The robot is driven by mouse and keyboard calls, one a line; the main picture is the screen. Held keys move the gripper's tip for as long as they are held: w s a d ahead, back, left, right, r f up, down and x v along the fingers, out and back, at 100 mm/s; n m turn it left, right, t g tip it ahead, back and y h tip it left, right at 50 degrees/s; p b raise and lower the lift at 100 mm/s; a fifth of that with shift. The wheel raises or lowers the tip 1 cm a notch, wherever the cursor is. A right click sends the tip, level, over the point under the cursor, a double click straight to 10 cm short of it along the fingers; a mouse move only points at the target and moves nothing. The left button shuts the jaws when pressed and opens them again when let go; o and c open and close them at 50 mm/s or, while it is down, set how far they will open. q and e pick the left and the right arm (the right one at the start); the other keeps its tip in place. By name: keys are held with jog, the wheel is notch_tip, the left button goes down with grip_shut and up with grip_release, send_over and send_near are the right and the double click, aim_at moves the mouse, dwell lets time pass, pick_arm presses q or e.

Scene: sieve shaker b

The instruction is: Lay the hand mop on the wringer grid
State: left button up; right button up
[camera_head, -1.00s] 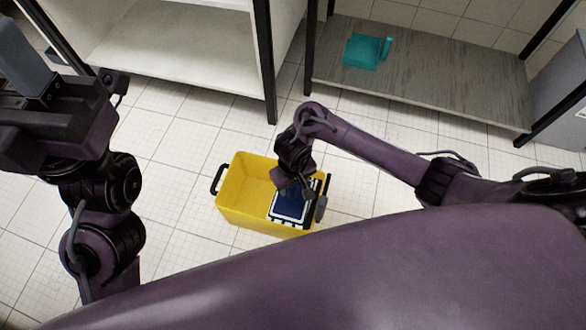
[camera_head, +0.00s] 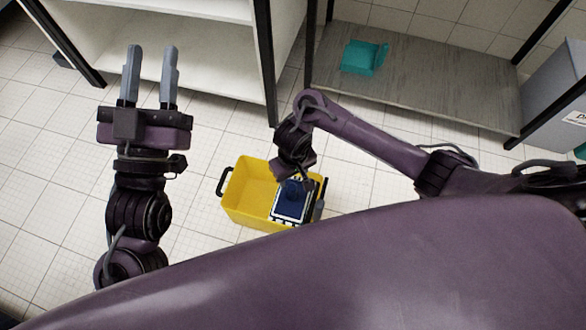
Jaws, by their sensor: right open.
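A yellow bucket (camera_head: 247,187) stands on the floor at the centre. The wringer grid (camera_head: 285,221), a dark and white frame, covers its right end. A flat dark blue piece with a pale edge, which looks like the hand mop (camera_head: 289,207), lies over the grid. My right gripper (camera_head: 305,187) is open, pointing down just above the blue piece. Its fingers are partly hidden by my wrist, and I cannot tell whether they touch the piece. My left gripper (camera_head: 149,78) is open and empty at the left, its fingers apart and away from the bucket.
A teal dustpan-like object (camera_head: 360,57) lies on a grey shelf (camera_head: 430,85) at the back right. A white shelf unit (camera_head: 185,45) stands at the back left. A grey bin (camera_head: 553,90) is at the right edge. The tiled floor around the bucket is clear.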

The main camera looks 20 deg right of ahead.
pick_arm(q)
notch_tip(320, 180, down, 12)
jog(key=d+g+y+p, duration=0.1)
jog(key=g+y, duration=0.1)
jog(key=g, duration=0.4)
jog(key=shift+w, duration=0.35)
jog(key=shift+r, duration=0.1)
